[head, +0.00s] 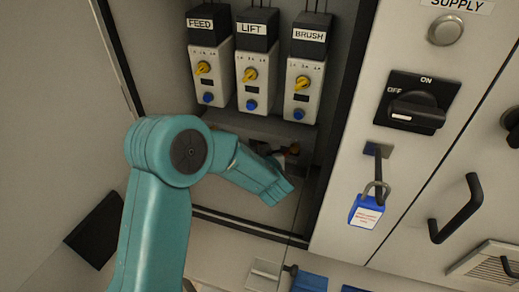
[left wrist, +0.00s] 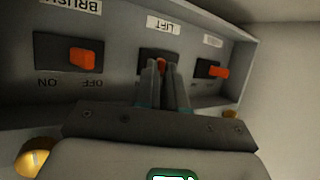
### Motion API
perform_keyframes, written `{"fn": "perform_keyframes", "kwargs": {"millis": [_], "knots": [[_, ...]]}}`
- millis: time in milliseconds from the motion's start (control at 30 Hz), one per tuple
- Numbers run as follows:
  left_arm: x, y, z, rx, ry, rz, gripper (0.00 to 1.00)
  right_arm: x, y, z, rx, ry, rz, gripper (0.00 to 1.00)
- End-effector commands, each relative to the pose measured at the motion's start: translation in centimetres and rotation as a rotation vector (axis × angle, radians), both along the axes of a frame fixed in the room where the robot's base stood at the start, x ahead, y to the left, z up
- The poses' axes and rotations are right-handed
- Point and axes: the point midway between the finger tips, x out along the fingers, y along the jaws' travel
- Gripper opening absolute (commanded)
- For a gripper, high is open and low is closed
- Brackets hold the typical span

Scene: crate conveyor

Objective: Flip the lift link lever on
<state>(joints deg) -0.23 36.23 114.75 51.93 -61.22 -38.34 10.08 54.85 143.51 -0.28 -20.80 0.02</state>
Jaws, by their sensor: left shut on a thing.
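In the left wrist view, my left gripper (left wrist: 161,68) is at the middle switch of a grey panel, under the label LIFT. Its fingers are shut on the lift link lever (left wrist: 159,58), whose orange tip shows a little between them. The fingers hide most of the lever and its ON and OFF marks, so I cannot tell its position. In the head view my teal left arm hides most of the gripper, low inside the cabinet below the LIFT unit (head: 251,72). My right gripper is in neither view.
The orange brush lever (left wrist: 83,60) sits left of the lift lever, towards its OFF mark. Another orange lever (left wrist: 218,72) sits close on the right. In the head view, FEED (head: 207,70) and BRUSH (head: 304,88) units flank LIFT. A blue padlock (head: 367,210) hangs on the right panel.

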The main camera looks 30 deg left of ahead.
Motion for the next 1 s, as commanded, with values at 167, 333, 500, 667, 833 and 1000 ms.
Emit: {"fn": "perform_keyframes", "kwargs": {"millis": [167,333,500,667,833,1000], "knots": [[0.2,0.0,0.3,0.003,-0.007,0.011,0.00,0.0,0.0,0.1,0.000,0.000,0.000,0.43],[0.2,0.0,0.3,0.002,-0.009,0.011,0.00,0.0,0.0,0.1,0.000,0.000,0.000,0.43],[0.2,0.0,0.3,0.002,-0.010,0.010,0.26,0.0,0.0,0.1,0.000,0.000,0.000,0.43],[0.2,0.0,0.2,0.002,-0.007,0.011,0.35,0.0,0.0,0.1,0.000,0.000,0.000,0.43],[0.0,-0.1,0.2,0.001,-0.005,0.010,0.35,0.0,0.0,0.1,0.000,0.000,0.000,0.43],[-1.4,-1.4,1.0,0.001,-0.007,0.007,0.35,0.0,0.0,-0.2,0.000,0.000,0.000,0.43]]}}
